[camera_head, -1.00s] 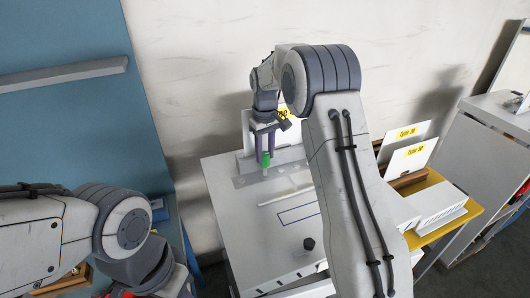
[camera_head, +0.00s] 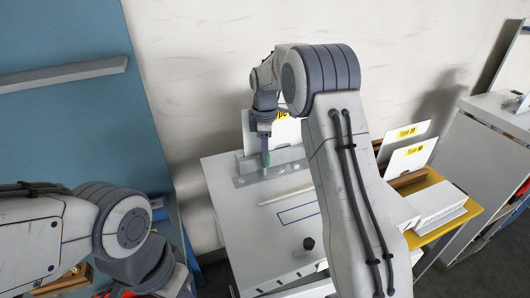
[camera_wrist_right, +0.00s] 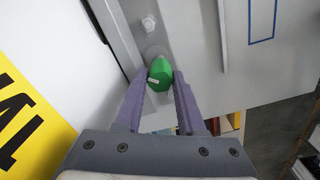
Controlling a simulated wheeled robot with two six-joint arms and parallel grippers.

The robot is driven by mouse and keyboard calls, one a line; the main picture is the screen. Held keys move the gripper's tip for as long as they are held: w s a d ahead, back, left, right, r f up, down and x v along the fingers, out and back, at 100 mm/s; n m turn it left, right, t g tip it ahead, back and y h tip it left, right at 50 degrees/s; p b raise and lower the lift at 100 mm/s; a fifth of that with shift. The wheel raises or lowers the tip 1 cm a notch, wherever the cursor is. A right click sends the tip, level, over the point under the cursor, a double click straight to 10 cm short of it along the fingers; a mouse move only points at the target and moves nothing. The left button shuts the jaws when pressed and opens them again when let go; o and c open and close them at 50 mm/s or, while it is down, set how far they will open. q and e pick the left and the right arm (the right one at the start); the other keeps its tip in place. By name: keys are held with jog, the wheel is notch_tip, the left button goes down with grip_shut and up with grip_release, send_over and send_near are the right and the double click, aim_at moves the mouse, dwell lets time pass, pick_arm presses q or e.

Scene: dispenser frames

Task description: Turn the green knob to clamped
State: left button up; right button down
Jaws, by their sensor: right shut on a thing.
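The green knob (camera_head: 268,160) sits on the grey metal strip at the back of the white dispenser box, mostly hidden behind a finger in the head view. In the right wrist view the green knob (camera_wrist_right: 161,75) is between the fingertips, with a small pale mark on its side. My right gripper (camera_head: 265,157) points down and is shut on the knob; its purple fingers (camera_wrist_right: 160,80) touch both sides. I cannot read a clamped marking. My left arm is at the lower left of the head view, its gripper out of view.
The white dispenser box (camera_head: 238,213) has a blue outlined rectangle and a black knob (camera_head: 308,243) on top. A white card with yellow label (camera_head: 285,125) stands behind the gripper. Cards labelled Type (camera_head: 408,157) stand on a yellow table at right. A wall is close behind.

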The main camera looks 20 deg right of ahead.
jog(key=shift+w+r+n, duration=0.1)
jog(key=shift+r+n, duration=0.05)
jog(key=shift+n, duration=1.55)
jog(key=c, duration=0.5)
grip_release()
jog(key=shift+r+b, duration=0.4)
jog(key=shift+r, duration=0.05)
notch_tip(320, 180, up, 9)
jog(key=b, duration=0.2)
jog(key=shift+r, duration=0.2)
jog(key=shift+a, duration=0.1)
